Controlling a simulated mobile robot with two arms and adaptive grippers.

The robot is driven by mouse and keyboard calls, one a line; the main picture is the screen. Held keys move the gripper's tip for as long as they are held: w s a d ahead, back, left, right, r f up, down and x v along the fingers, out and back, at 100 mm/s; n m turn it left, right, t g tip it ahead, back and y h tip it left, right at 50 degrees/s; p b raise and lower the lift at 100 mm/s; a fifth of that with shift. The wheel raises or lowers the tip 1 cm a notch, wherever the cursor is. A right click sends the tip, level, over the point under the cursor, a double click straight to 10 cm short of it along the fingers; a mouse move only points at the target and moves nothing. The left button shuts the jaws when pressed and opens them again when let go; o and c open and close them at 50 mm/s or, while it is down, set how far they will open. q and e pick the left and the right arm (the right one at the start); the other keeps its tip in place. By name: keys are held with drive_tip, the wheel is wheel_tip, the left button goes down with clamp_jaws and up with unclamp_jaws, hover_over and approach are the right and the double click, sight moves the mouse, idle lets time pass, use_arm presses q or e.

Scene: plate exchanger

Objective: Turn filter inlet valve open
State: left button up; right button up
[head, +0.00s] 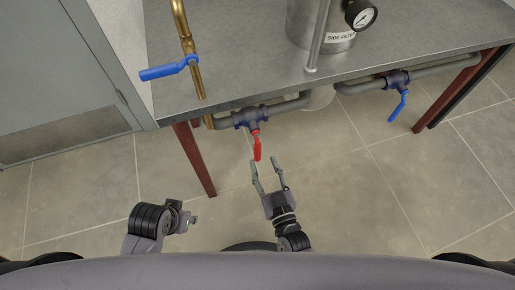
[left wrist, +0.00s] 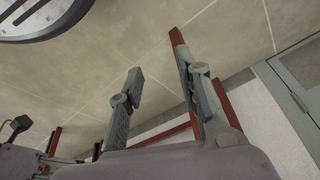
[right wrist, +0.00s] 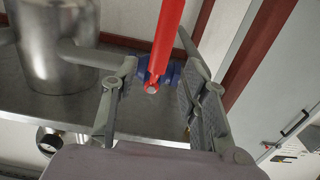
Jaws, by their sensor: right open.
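A red lever handle (head: 257,146) hangs down from a dark blue valve body (head: 250,117) on the grey pipe under the table's front edge. My right gripper (head: 265,162) is open just below and beside the handle's lower end. In the right wrist view the red handle (right wrist: 168,38) runs between the line of the two spread fingers (right wrist: 156,60), with its pivot on the blue valve (right wrist: 170,74). No contact is clear. My left gripper (left wrist: 158,55) is open and empty in the left wrist view; it shows only partly at the lower left in the head view.
The metal table (head: 240,67) carries a steel filter vessel (head: 310,22) with a gauge (head: 361,14). Blue-handled valves stand on the brass pipe (head: 168,71) and at the right (head: 398,106). A red table leg (head: 196,160) is left of the red handle. The floor in front is clear.

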sight(259, 151)
use_arm(q)
drive_tip(key=v, duration=0.2)
drive_tip(key=b+v, duration=0.1)
drive_tip(key=v, duration=0.1)
drive_tip(key=shift+w+r, duration=0.1)
drive_tip(key=shift+w, duration=0.1)
use_arm(e)
drive_tip(key=x, duration=0.6)
drive_tip(key=shift+w+a, duration=0.1)
drive_tip(key=shift+w, duration=0.3)
drive_tip(key=shift+c, duration=0.6)
clamp_jaws()
